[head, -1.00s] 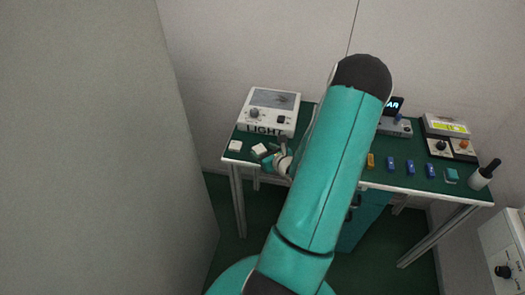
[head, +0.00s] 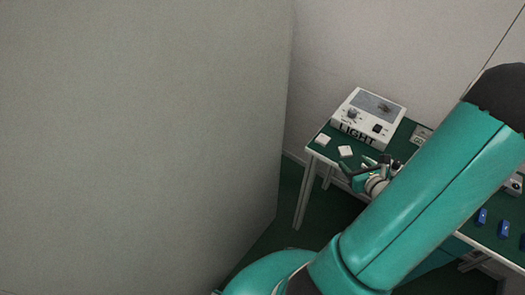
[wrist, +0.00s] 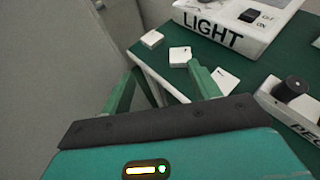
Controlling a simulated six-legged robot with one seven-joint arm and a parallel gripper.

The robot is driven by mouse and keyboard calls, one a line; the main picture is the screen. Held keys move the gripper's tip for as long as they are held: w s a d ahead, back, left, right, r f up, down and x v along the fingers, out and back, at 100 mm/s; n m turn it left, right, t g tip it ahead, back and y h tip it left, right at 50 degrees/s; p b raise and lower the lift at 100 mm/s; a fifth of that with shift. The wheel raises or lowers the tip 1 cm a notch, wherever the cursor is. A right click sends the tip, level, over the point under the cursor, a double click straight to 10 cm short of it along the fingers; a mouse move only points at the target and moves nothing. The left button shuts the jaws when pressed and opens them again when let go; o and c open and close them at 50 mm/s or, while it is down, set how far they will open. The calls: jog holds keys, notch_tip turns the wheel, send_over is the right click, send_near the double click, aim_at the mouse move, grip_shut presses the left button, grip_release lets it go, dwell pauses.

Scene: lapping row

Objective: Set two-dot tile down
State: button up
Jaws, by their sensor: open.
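Three white tiles lie on the green table top, in a row in front of the light box. The right tile (wrist: 222,80) is partly covered by my right finger. Small dark marks show on the middle and right tiles, but I cannot count dots, so I cannot tell which is the two-dot one. In the head view the middle tile (head: 345,151) lies just beyond my gripper (head: 357,169). My gripper (wrist: 165,75) is open, its fingers wide apart with nothing between them.
A white box marked LIGHT (wrist: 225,22) stands behind the tiles. Another device with a black knob (wrist: 291,88) is close at the right. Blue blocks (head: 482,216) lie farther right. A grey wall panel (head: 150,130) fills the left side.

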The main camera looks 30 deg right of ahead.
jog(key=w+a+r+n+g+y, duration=0.2)
jog(key=w+a+r+n+y, duration=0.15)
jog(key=a+n, duration=0.35)
jog(key=w+a+r+n+g+y, duration=0.1)
jog(key=w+a+r+n+y, duration=0.2)
jog(key=a+r+n, duration=0.35)
jog(key=w+a+r+n+g+y, duration=0.25)
jog(key=a+n+y, duration=0.2)
jog(key=a, duration=0.55)
jog(key=s+a+r+n+g+h, duration=0.1)
jog(key=s+a+r+n+h, duration=0.2)
jog(key=a+r+n, duration=0.3)
jog(key=s+a+r+n+g+h, duration=0.1)
jog(key=s+a+r+n+h, duration=0.3)
jog(key=n, duration=1)
notch_tip(320, 180, up, 4)
jog(key=s+a, duration=0.1)
jog(key=a, duration=0.1)
jog(key=shift+a+f, duration=0.2)
jog(key=shift+a, duration=0.15)
jog(key=c, duration=0.5)
jog(key=shift+s, duration=0.1)
jog(key=shift+c, duration=0.2)
